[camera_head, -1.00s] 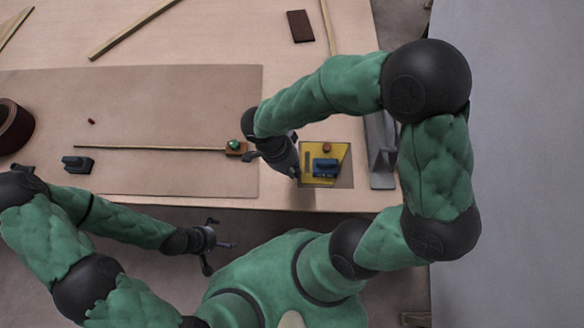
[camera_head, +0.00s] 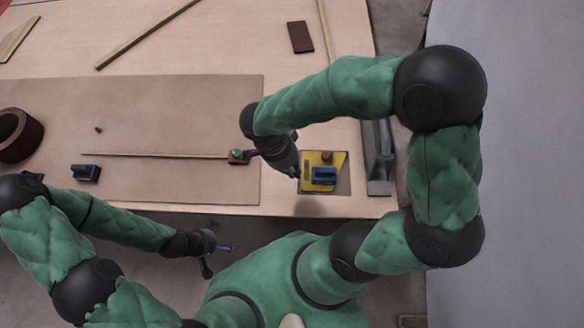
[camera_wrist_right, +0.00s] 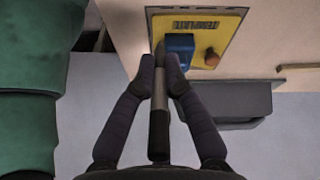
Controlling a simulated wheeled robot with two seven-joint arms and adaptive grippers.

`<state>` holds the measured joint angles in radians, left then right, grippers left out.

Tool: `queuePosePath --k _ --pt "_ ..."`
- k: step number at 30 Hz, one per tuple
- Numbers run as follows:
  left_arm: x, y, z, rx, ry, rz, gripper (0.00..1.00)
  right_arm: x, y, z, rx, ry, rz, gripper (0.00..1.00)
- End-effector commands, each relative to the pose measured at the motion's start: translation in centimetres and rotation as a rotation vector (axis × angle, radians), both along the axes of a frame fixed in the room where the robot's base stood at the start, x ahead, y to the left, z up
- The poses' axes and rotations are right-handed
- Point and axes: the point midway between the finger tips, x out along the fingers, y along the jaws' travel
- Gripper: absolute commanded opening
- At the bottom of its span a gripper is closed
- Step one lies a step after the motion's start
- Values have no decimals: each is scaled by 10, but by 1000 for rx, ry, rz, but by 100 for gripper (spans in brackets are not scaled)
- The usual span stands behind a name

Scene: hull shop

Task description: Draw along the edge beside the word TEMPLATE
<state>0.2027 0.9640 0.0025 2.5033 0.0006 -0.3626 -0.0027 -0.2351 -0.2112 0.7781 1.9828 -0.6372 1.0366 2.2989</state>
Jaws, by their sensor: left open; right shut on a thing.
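The yellow template (camera_head: 340,159) lies near the table's front right edge, with a blue block (camera_head: 323,176) and a round brown knob (camera_head: 327,156) on it. The dark word marking (camera_wrist_right: 196,24) shows near its far edge in the right wrist view; its letters are too small to read. My right gripper (camera_head: 296,172) is at the template's left edge in the head view. It is shut on a dark pen-like tool with a grey band (camera_wrist_right: 175,87), whose tip overlaps the template in the wrist view; contact is unclear. My left gripper (camera_head: 213,244) is open and empty, off the table's front edge.
A thin strip (camera_head: 150,154) with a green-knobbed block (camera_head: 237,155) lies on the brown board (camera_head: 170,100). A dark blue block (camera_head: 86,173) and a tape roll (camera_head: 20,135) are left. A grey tray (camera_head: 379,165) stands right of the template.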

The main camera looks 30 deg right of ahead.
Motion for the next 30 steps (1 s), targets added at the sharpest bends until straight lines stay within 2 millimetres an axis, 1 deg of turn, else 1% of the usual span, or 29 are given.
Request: queuePosePath --k 1,16,19,30 --pt "0 0 7 0 0 0 100 0 0 9 0 -1 0 0" --pt "0 0 41 0 0 0 100 0 0 60 0 -1 0 0" --pt "0 0 43 0 0 0 100 0 0 63 0 -1 0 0" --pt "0 0 41 0 0 0 100 0 0 61 0 0 0 0"
